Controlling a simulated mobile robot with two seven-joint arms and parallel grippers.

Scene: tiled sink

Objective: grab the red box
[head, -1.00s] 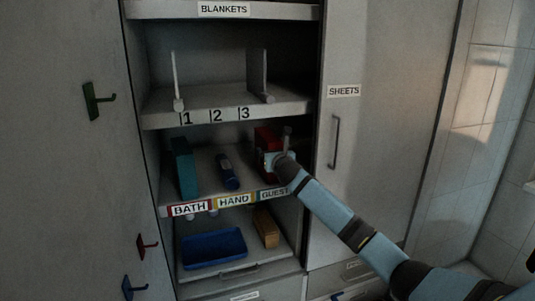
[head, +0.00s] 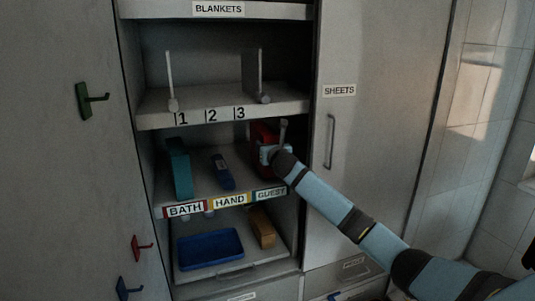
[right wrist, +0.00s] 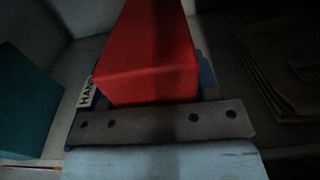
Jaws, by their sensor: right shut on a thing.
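The red box (head: 262,136) stands on the middle shelf at its right end, above the GUEST label. My right gripper (head: 271,154) is at the box, shut on it, and hides much of its front in the head view. In the right wrist view the red box (right wrist: 150,55) fills the space just beyond the gripper's dark crossbar (right wrist: 160,122); the fingertips are mostly hidden there. My left gripper shows in neither view.
A teal box (head: 179,168) and a blue item (head: 222,172) stand to the left on the same shelf. Below are a blue tray (head: 210,249) and a tan block (head: 262,228). The numbered shelf (head: 220,101) with dividers lies above. A cabinet door (head: 385,150) is at the right.

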